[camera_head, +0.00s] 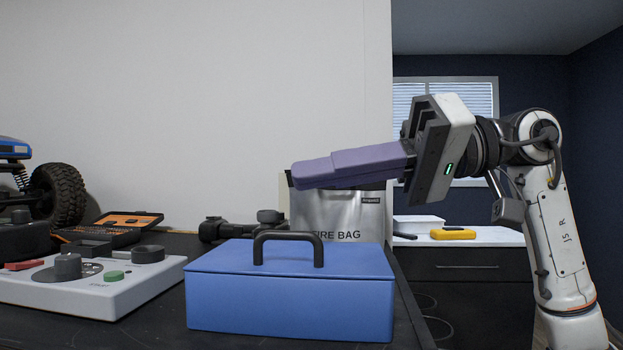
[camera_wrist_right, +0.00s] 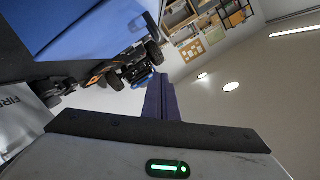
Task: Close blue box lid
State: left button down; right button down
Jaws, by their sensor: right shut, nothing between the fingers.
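The blue box (camera_head: 290,308) stands on the dark table in the head view. Its lid (camera_head: 215,262) lies flat on top and looks closed, with a black handle (camera_head: 288,237) standing up. My right gripper (camera_head: 300,175) comes in from the right, its purple fingers shut and empty, above and behind the box and clear of the lid. In the right wrist view the shut fingers (camera_wrist_right: 160,100) point away from the camera, and a blue surface of the box (camera_wrist_right: 60,22) fills the upper left. My left gripper is not in view.
A silver fire bag (camera_head: 340,212) stands behind the box, below the right fingers. A white control panel (camera_head: 90,280) with knobs is to the left. An orange tool case (camera_head: 130,219) and a crawler with a large black wheel (camera_head: 58,195) are further left.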

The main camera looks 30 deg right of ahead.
jog(key=shift+s+a+f+b, duration=0.3)
jog(key=shift+s+f+b, duration=0.1)
jog(key=shift+f, duration=0.15)
jog(key=shift+s+a+f+b, duration=0.25)
jog(key=shift+s+f+b, duration=0.1)
jog(key=shift+f, duration=0.2)
jog(key=shift+s+a+f+b, duration=0.3)
jog(key=shift+f+b, duration=0.1)
jog(key=shift+f, duration=0.1)
jog(key=shift+s+a+f+b, duration=0.25)
jog(key=shift+f+b, duration=0.1)
jog(key=shift+f, duration=0.1)
jog(key=shift+d, duration=0.1)
jog(key=v, duration=1)
jog(key=shift+s+a+r, duration=0.3)
jog(key=shift+s+r, duration=0.05)
